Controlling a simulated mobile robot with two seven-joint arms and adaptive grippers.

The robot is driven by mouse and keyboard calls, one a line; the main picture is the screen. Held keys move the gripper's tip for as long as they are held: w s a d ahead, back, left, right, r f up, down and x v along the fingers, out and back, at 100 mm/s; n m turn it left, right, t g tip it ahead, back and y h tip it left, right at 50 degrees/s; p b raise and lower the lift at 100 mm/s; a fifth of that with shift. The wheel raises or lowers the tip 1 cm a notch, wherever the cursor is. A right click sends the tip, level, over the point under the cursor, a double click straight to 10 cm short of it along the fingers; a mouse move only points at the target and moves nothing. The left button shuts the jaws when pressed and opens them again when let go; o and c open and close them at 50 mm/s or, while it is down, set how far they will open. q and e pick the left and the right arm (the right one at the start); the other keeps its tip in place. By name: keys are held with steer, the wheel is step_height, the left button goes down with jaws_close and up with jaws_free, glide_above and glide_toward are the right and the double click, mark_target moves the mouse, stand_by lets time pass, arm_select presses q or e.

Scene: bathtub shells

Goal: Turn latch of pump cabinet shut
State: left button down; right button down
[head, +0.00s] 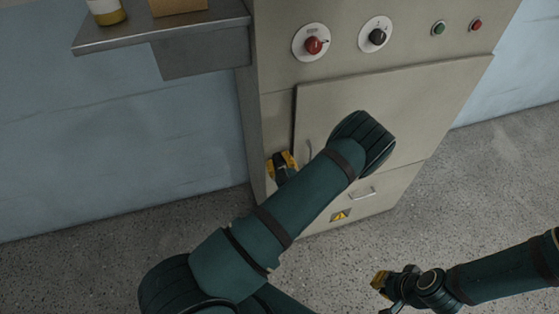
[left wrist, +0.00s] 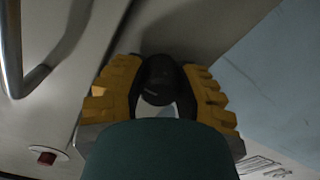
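The pump cabinet (head: 420,105) is beige, and its large door panel lies flat in the front as far as I can see. My left gripper (head: 282,165) is at the panel's left edge, partly hidden behind my forearm. In the left wrist view, its yellow fingers (left wrist: 160,82) stand on both sides of a dark rounded latch knob (left wrist: 158,75) and appear to touch it. The knob's turn angle is unclear, and the head view hides it. My right gripper (head: 388,284) is low at the right, away from the cabinet; its finger opening is unclear.
A red knob (head: 313,45), black knob (head: 377,37), green button (head: 438,28) and red button (head: 475,25) sit above the door. A metal shelf (head: 150,32) juts out at left. A metal handle (left wrist: 12,55) is close to the left gripper. The floor is clear.

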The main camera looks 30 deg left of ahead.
arm_select(q)
steer(key=shift+n, duration=0.3)
arm_select(e)
steer(key=shift+r, duration=0.15)
arm_select(q)
steer(key=n+p, duration=0.1)
steer(key=n, duration=0.2)
steer(key=shift+n+p, duration=0.3)
steer(key=n+p, duration=0.1)
steer(key=n, duration=0.3)
steer(key=shift+n, duration=0.3)
steer(key=n+p, duration=0.1)
steer(key=n, duration=0.3)
steer(key=shift+n+p, duration=0.8)
steer(key=shift+n, duration=1.8)
arm_select(e)
steer(key=shift+w+d+r, duration=0.1)
steer(key=shift+w+r, duration=0.2)
steer(key=shift+r, duration=0.5)
steer(key=shift+w+r, duration=0.25)
steer(key=shift+r, duration=0.55)
steer(key=shift+w+d+r, duration=0.1)
steer(key=shift+w+r, duration=0.2)
steer(key=shift+r, duration=0.5)
arm_select(q)
steer(key=shift+w+r, duration=0.1)
steer(key=c, duration=0.9)
jaws_free()
